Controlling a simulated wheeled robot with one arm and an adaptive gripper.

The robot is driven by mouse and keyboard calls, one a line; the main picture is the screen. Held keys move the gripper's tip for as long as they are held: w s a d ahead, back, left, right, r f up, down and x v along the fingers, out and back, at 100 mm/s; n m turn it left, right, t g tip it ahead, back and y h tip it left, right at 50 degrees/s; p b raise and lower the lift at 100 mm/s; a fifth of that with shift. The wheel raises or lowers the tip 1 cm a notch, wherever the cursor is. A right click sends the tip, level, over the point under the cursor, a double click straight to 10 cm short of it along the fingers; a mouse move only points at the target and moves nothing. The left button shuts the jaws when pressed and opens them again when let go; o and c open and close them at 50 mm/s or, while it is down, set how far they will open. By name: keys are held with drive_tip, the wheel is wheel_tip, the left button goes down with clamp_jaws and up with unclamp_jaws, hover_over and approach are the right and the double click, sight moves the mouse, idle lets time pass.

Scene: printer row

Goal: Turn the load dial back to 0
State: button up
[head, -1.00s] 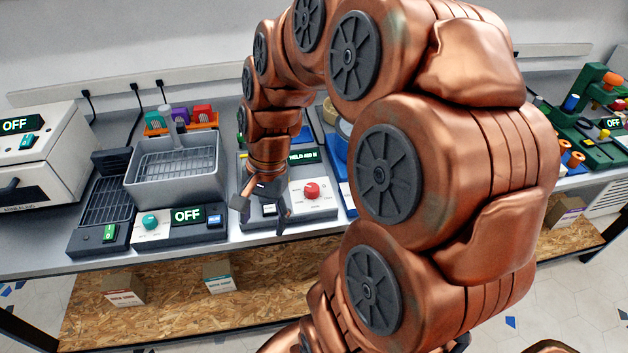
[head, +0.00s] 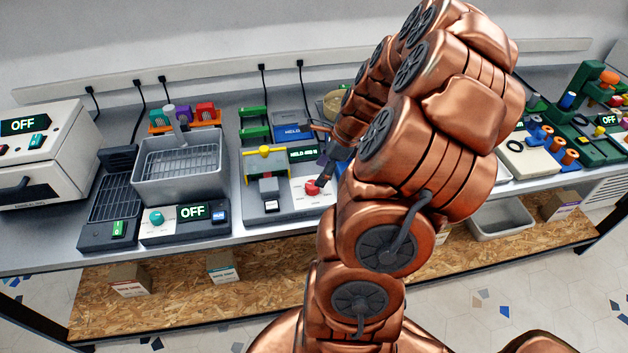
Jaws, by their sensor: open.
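The red dial (head: 312,187) sits on the pale front panel of a grey machine (head: 284,208) with a yellow crossbar and a small green-lettered display (head: 303,154). Its pointer and scale are too small to read. My gripper (head: 324,180) is just above and right of the red dial, pointing down at it. One dark finger shows close to the dial; the rest is hidden by my arm. I cannot tell whether it touches the dial. The gripper is open.
Left stand a grey basket unit (head: 178,168) with a teal knob (head: 156,217) and an OFF display, and a white oven (head: 40,160). Green-handled tools and a blue box (head: 293,132) lie behind the machine. My arm hides the bench to the right of the dial.

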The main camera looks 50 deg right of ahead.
sight(313, 184)
drive_tip(key=shift+p+x, duration=0.75)
drive_tip(key=shift+x, duration=2)
drive_tip(key=shift+a, duration=0.15)
drive_tip(key=shift+c, duration=0.2)
drive_tip(key=c, duration=1.1)
drive_tip(key=shift+b, duration=0.35)
